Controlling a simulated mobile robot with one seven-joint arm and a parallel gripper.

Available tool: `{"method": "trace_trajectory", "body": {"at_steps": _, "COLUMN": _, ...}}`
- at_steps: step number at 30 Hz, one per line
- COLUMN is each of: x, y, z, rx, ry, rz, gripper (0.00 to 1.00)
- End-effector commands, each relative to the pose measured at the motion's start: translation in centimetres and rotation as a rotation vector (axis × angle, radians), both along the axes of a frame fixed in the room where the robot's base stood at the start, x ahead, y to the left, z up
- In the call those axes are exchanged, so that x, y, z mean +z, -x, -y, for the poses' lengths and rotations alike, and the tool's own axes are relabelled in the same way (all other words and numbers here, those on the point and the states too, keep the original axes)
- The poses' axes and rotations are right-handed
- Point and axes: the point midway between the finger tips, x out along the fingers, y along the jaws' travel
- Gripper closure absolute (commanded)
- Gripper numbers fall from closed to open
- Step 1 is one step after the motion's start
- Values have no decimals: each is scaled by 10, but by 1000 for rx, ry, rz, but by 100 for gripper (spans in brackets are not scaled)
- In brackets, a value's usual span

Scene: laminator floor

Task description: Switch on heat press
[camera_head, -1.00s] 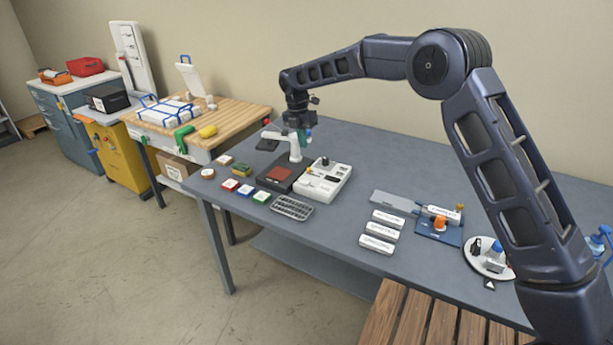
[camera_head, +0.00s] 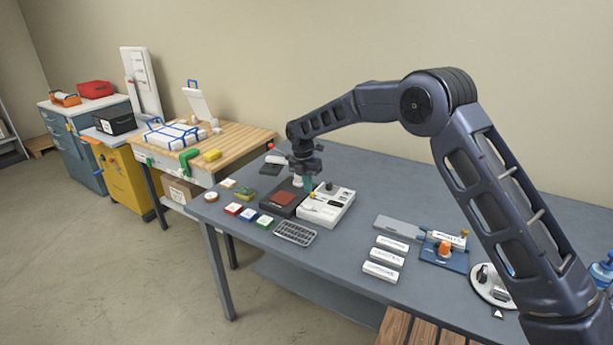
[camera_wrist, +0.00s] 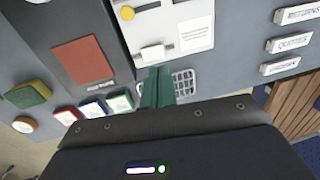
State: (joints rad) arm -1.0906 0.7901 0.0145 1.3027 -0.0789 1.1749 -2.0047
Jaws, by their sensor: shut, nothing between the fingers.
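The heat press (camera_head: 282,208) is a dark base with a red-brown pad (camera_head: 285,197). In the wrist view its pad (camera_wrist: 82,62) is at upper left. A white control box (camera_head: 328,208) adjoins its right side. In the wrist view the box (camera_wrist: 185,25) shows a yellow knob (camera_wrist: 127,13) and a white switch-like block (camera_wrist: 153,53). My gripper (camera_head: 308,181) is shut and empty, pointing down over the press and box. Its teal fingertips (camera_wrist: 156,82) appear just below the white block; I cannot tell whether they touch. My gripper hides part of the press's white arm.
Red, blue and green buttons (camera_head: 248,214) and a metal rack (camera_head: 296,234) lie in front. Several labelled white blocks (camera_head: 384,256) and a blue fixture (camera_head: 443,259) stand to the right. A wooden bench (camera_head: 228,144) stands at left.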

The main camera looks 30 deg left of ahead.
Motion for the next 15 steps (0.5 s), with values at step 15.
{"method": "trace_trajectory", "body": {"at_steps": 15, "x": -60, "y": 0, "z": 8, "rx": 1, "ry": 0, "rz": 0, "gripper": 100}}
